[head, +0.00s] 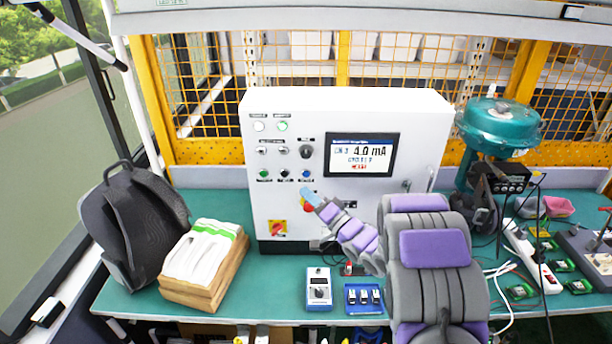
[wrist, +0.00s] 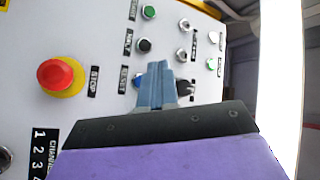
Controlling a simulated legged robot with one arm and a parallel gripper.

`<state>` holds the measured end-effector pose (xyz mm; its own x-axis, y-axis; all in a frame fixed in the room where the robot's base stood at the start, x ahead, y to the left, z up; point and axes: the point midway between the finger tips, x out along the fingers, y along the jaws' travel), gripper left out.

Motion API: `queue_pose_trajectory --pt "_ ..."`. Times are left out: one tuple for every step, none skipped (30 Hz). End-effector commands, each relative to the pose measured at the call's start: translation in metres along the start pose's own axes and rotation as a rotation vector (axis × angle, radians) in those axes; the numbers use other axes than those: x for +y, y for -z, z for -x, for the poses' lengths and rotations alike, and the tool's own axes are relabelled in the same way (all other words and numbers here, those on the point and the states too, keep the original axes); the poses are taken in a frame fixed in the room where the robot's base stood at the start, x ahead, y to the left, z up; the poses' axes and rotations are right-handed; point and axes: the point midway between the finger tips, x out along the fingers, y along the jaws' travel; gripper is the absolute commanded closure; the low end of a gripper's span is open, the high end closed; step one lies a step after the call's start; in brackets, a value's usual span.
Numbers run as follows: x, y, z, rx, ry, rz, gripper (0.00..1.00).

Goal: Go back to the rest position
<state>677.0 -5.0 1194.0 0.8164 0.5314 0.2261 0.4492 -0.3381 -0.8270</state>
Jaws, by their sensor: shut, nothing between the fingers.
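The white control cabinet (head: 345,195) stands on the green bench and has a screen reading 4.0 mA. My gripper (head: 308,196) is in front of the lower middle of its panel, beside the red emergency stop. In the wrist view my gripper (wrist: 155,72) shows its blue fingers together and empty, pointing at the panel near the blue button (wrist: 139,81), which they partly hide. The red stop button (wrist: 55,74) with its yellow ring is to the left. I cannot tell whether the fingertips touch the panel.
A black backpack-like case (head: 135,220) and a wooden box (head: 205,265) stand at the left. A blue handheld meter (head: 319,289) lies in front of the cabinet. A teal valve actuator (head: 498,125) stands at the right, with cables and several circuit boards near it.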

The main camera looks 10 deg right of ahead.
Motion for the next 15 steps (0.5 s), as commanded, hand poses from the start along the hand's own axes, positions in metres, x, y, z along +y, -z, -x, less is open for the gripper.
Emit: queue_pose_trajectory --pt "0.000 0.000 0.000 0.000 0.000 0.000 1.00" --pt "0.000 0.000 0.000 0.000 0.000 0.000 1.00" --pt "0.000 0.000 0.000 0.000 0.000 0.000 1.00" --pt "0.000 0.000 0.000 0.000 0.000 0.000 1.00" --pt "0.000 0.000 0.000 0.000 -0.002 0.002 1.00" --pt "0.000 0.001 -0.001 -0.001 -0.008 0.008 1.00" --pt "0.001 0.001 -0.001 -0.001 -0.018 0.016 1.00" --pt "0.002 0.002 -0.001 -0.003 -0.034 0.028 1.00" --pt "0.003 0.003 -0.002 -0.006 -0.062 0.052 1.00" --pt "0.004 0.005 -0.003 -0.007 -0.087 0.075 1.00" --pt "0.005 0.008 -0.003 -0.009 -0.121 0.102 1.00" --pt "0.006 0.012 -0.003 -0.012 -0.169 0.143 1.00" --pt "0.008 0.015 -0.001 -0.015 -0.215 0.176 1.00" --pt "0.009 0.018 0.000 -0.019 -0.258 0.209 1.00" --pt "0.011 0.023 0.003 -0.025 -0.321 0.255 1.00"
